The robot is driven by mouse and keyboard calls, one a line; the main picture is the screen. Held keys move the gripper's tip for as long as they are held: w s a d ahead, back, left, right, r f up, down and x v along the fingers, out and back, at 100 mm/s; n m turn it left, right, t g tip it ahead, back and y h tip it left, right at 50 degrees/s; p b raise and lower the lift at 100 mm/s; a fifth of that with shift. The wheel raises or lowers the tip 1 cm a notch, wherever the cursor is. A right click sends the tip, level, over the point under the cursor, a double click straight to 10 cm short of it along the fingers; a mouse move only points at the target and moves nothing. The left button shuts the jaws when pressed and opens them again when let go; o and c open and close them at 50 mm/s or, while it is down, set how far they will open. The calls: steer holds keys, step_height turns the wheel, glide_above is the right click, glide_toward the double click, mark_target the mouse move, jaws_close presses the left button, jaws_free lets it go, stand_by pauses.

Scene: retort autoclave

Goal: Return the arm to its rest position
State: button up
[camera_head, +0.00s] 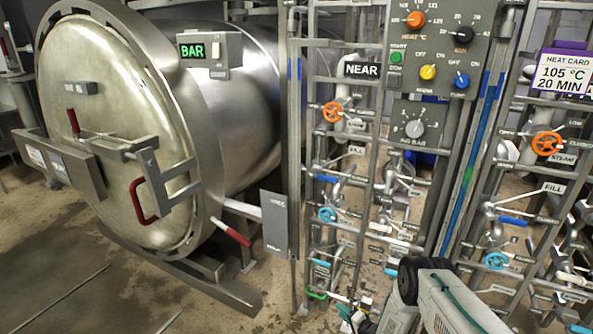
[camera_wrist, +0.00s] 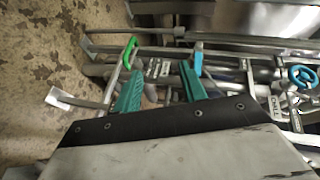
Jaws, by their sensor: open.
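My gripper (camera_wrist: 160,88) shows in the wrist view with its two green fingers apart and nothing between them. Behind the fingers are pipes and a green lever handle (camera_wrist: 130,52) near the left finger. In the head view my arm (camera_head: 440,300) reaches in from the bottom right, low in front of the valve rack. A bit of the green gripper (camera_head: 350,318) shows at the bottom beside the pipes. Whether the fingers touch any pipe cannot be told.
A large steel autoclave (camera_head: 110,130) with red handles stands at left. The valve rack (camera_head: 295,150) carries orange handwheels (camera_head: 333,112) and blue handwheels (camera_head: 327,214). A control panel (camera_head: 440,50) with knobs is above. A heat card (camera_head: 564,74) hangs at right. Floor at lower left is clear.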

steer(key=s+d+f+n+g+h, duration=0.2)
steer(key=s+d+f+g+h, duration=0.1)
steer(key=f+h, duration=0.1)
steer(key=d+r+n+g+h, duration=0.1)
steer(key=d+r+g+h, duration=0.2)
steer(key=d+r, duration=0.2)
steer(key=s+d+r+n+g+h, duration=0.1)
steer(key=s+d+r+g, duration=0.15)
steer(key=r, duration=0.75)
steer(key=s+d+r+n+g+h, duration=0.1)
steer(key=s+r, duration=0.2)
steer(key=r, duration=0.7)
steer(key=s+d+r+n+g+h, duration=0.1)
steer(key=s+d+r+g+h, duration=0.15)
steer(key=r, duration=0.75)
steer(key=s+a+r+n+y, duration=0.1)
steer(key=s+a+r, duration=0.1)
steer(key=s+r, duration=1.6)
steer(key=s+a+r+n+y, duration=0.1)
steer(key=s+a+r, duration=0.2)
steer(key=s+r, duration=1.5)
steer(key=shift+s+a+r+t, duration=0.25)
steer(key=shift+a+r+t, duration=0.1)
steer(key=shift+r+t, duration=0.05)
